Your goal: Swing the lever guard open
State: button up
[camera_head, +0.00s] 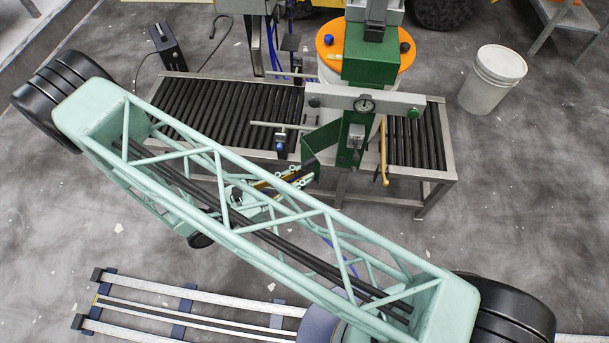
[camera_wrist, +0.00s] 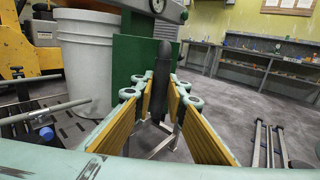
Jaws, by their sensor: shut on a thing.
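The lever guard (camera_head: 322,140) is a green plate on the front of the press, standing out at an angle to the left of the green column. It also shows in the wrist view (camera_wrist: 130,62), upright behind a black upright handle (camera_wrist: 161,75). My gripper (camera_head: 300,178) is at the guard's lower left edge. In the wrist view its yellow-padded fingers (camera_wrist: 160,100) are on either side of the black handle and shut on it. A grey lever (camera_head: 355,138) shows on the column front, right of the guard. The handle's lower end is partly hidden.
A roller conveyor (camera_head: 447,165) runs beneath the press. A white pail with an orange lid (camera_head: 328,40) stands behind the column. A rod with a blue clamp (camera_head: 280,147) juts out left of the guard. A yellow-handled rod (camera_head: 384,160) hangs right. Another white pail (camera_head: 487,95) stands on the floor.

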jog(key=shift+a, duration=0.2)
jog(key=shift+w+a, duration=0.4)
jog(key=shift+a, duration=0.05)
jog(key=shift+w+a, duration=0.1)
jog(key=shift+w+a+b, duration=0.8)
jog(key=shift+w+a, duration=0.9)
jog(key=o, duration=0.9)
jog(key=shift+s+a, duration=0.1)
jog(key=shift+a, duration=0.05)
jog(key=shift+v, duration=5.9)
